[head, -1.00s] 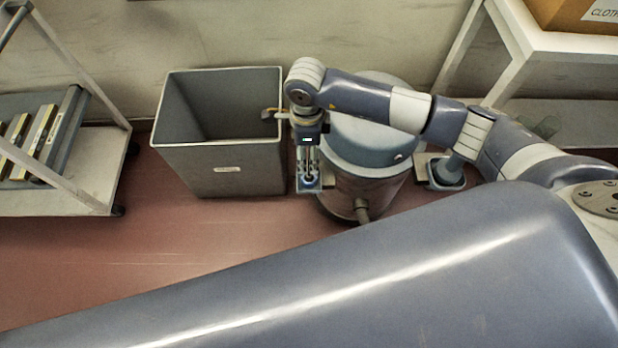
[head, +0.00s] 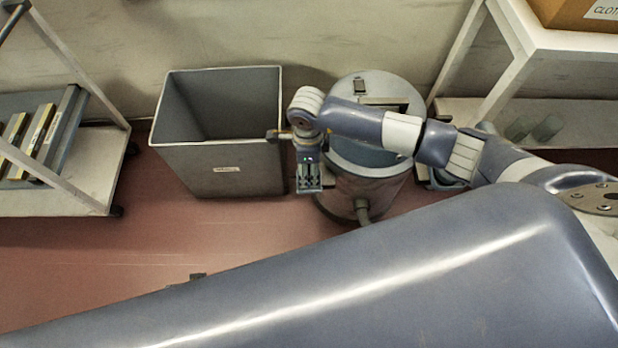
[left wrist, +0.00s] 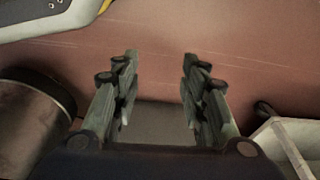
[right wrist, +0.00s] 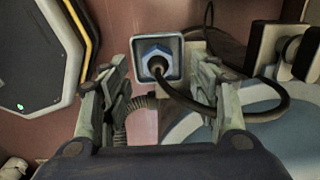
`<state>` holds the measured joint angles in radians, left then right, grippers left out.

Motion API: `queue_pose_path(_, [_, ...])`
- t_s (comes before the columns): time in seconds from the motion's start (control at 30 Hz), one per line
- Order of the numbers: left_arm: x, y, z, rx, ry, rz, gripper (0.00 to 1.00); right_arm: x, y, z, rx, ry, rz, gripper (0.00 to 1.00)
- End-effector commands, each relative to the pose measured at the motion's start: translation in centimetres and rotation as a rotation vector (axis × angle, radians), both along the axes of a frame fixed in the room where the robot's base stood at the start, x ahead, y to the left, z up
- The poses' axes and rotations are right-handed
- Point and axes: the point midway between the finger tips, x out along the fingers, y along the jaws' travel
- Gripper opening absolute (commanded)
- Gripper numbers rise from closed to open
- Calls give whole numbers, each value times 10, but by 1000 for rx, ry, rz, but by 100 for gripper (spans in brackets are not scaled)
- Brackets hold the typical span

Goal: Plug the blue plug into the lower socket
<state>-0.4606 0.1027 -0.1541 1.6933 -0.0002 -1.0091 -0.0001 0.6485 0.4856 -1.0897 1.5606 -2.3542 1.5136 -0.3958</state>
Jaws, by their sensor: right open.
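The blue plug (right wrist: 157,56) shows in the right wrist view, end-on inside a square grey housing (right wrist: 136,72). Its dark cable curves away to the right. I cannot tell how deep the plug sits or which socket this is. My left gripper (left wrist: 160,65) is open and empty above the floor in the left wrist view.
A grey open bin (head: 225,165) stands left of the round metal drum (head: 365,195). A wheeled rack (head: 70,195) stands at the left, a white shelf (head: 570,42) with a cardboard box at the right. Red floor (head: 130,255) is free in front of the bin.

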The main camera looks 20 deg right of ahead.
Motion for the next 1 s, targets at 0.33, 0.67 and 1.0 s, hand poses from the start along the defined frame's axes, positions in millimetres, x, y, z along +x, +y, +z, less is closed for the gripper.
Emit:
queue_pose_path(0.33, [8,-1,22,-1,-15,2,40,-3,-1,-36,1,0,-1,56])
queue_pose_path(0.67, [8,-1,22,-1,-15,2,40,-3,-1,-35,1,0,-1,47])
queue_pose_path(1.0, [7,-1,21,-1,-14,2,40,-3,-1,-35,1,0,-1,11])
